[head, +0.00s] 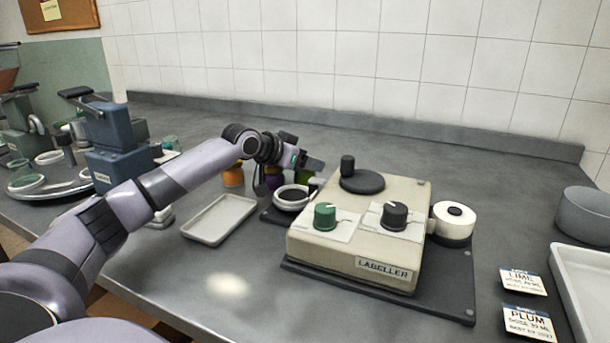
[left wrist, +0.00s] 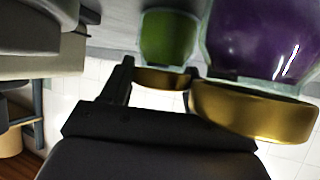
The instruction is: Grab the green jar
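The green jar (left wrist: 168,38) with a gold lid shows upside down in the left wrist view. In the head view only a little of its green side (head: 304,175) shows behind the labeller, under my arm. My left gripper (left wrist: 160,72) is open, with its two fingers appearing on either side of the gold lid. I cannot tell whether the fingers reach around the jar; no contact is clear. A purple jar (left wrist: 262,40) with a gold lid is close beside the right finger. In the head view my left gripper (head: 312,163) is above the jars, its fingertips mostly hidden. My right gripper is not in view.
An orange jar (head: 233,177) stands left of the purple one. The labeller (head: 350,255) with its knobs stands in front of the jars. An empty tray (head: 218,220) lies left of it. Label cards (head: 527,322) and a white tray (head: 590,270) are at the right.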

